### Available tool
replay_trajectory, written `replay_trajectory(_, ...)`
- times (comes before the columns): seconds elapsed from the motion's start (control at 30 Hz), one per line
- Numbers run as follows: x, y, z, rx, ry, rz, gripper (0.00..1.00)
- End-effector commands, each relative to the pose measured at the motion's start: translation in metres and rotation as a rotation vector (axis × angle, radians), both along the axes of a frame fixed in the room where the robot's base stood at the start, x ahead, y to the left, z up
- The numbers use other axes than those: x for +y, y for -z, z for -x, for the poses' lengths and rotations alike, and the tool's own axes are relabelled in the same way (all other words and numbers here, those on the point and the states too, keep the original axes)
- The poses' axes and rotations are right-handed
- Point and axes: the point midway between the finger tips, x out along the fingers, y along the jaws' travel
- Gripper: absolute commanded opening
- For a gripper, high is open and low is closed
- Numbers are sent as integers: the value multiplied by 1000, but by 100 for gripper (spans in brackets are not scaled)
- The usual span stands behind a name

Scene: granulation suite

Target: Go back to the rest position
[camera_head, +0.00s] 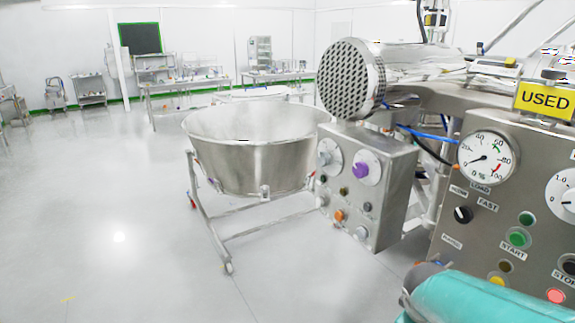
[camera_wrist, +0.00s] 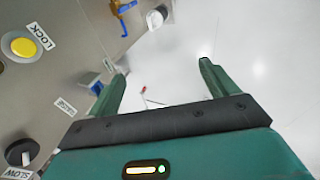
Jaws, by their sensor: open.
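My gripper (camera_wrist: 160,85) shows in the wrist view with its two green fingers spread wide apart. It is open and nothing is between the fingers except the pale floor behind. A grey control panel (camera_wrist: 75,75) lies to the left of the fingers, with a yellow LOCK button (camera_wrist: 20,46) and a black SLOW knob (camera_wrist: 20,152). In the head view a teal part of my arm shows at the bottom right, in front of the large control panel (camera_head: 465,225). The gripper fingers do not show in the head view.
A steel bowl (camera_head: 255,150) on a wheeled frame stands in the middle. A smaller control box (camera_head: 385,205) with a purple knob is right of it. A gauge (camera_head: 486,158) and USED sign (camera_head: 545,101) are at the right. The floor at left is clear.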

Motion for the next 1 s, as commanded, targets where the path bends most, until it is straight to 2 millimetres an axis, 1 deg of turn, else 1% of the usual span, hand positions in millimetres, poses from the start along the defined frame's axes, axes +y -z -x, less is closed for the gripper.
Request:
replay_trajectory(0.03,11,-16,8,-40,54,-49,86)
replay_trajectory(0.2,51,-53,41,-131,239,-231,86)
replay_trajectory(0.3,74,-72,62,-169,332,-337,86)
replay_trajectory(0.4,96,-86,82,-194,407,-429,86)
replay_trajectory(0.5,110,-94,96,-207,455,-491,86)
replay_trajectory(0.63,118,-98,104,-209,482,-524,86)
replay_trajectory(0.83,119,-98,104,-208,485,-527,86)
replay_trajectory(0.87,119,-98,104,-208,484,-526,84)
replay_trajectory(1.0,119,-98,104,-208,483,-526,56)
